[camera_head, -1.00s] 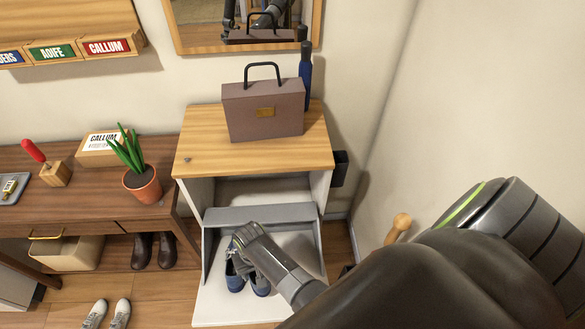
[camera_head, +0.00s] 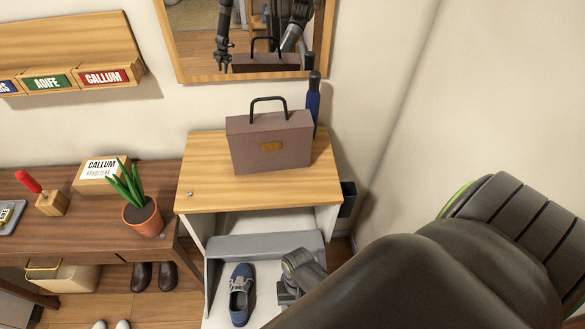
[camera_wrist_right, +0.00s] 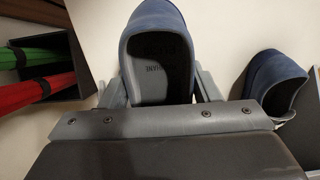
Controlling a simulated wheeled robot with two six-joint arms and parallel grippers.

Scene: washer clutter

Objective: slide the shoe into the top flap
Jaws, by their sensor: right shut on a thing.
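The top flap of the shoe cabinet is tilted open, with its grey inner panel (camera_head: 265,244) showing in the head view. A blue shoe (camera_head: 240,294) with pale laces lies in the open flap. My right gripper (camera_head: 287,290) is low over the flap, just right of that shoe. In the right wrist view my right gripper (camera_wrist_right: 160,90) is shut on another blue shoe (camera_wrist_right: 160,30), its opening facing the camera. The first shoe (camera_wrist_right: 272,85) shows apart at the right there. In the head view my gripper and arm hide the held shoe. My left gripper is not in view.
A brown briefcase (camera_head: 270,142) and a dark blue bottle (camera_head: 313,103) stand on the wooden cabinet top (camera_head: 205,185). A bench at left holds a potted plant (camera_head: 142,215) and a labelled box (camera_head: 97,175). Red and green rolled items (camera_wrist_right: 45,75) show in the wrist view.

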